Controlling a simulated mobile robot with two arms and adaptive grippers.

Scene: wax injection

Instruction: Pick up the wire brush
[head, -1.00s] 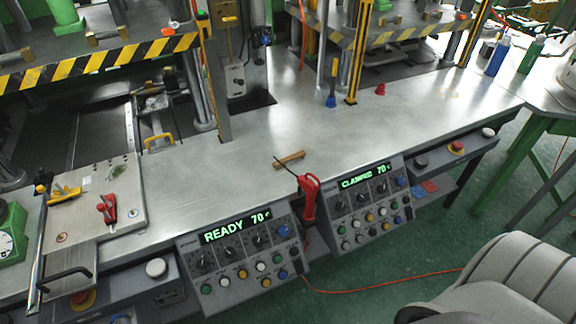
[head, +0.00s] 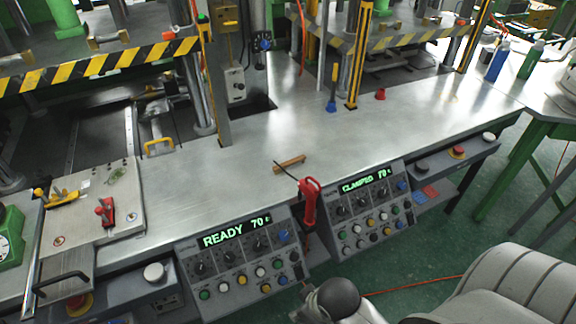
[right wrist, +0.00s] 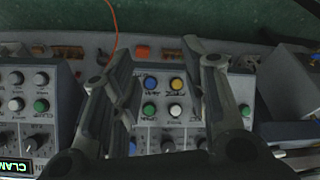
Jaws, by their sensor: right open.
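A small brown bar-shaped piece (head: 289,163), which looks like the wire brush with a wooden handle, lies on the metal bench top near its front edge in the head view. Its bristles are too small to make out. My right gripper (head: 309,297) is at the bottom of the head view, in front of the control panels and well short of the brush. In the right wrist view my right gripper (right wrist: 160,62) is open and empty, its two fingers wide apart over panel knobs. The brush does not show there. My left gripper is not in view.
A red handheld tool (head: 309,200) with a thin dark tip hangs at the bench edge between two control panels, close to the brush. A blue-based tool (head: 331,104) and a red cone (head: 380,94) stand farther back. The bench right of the brush is clear.

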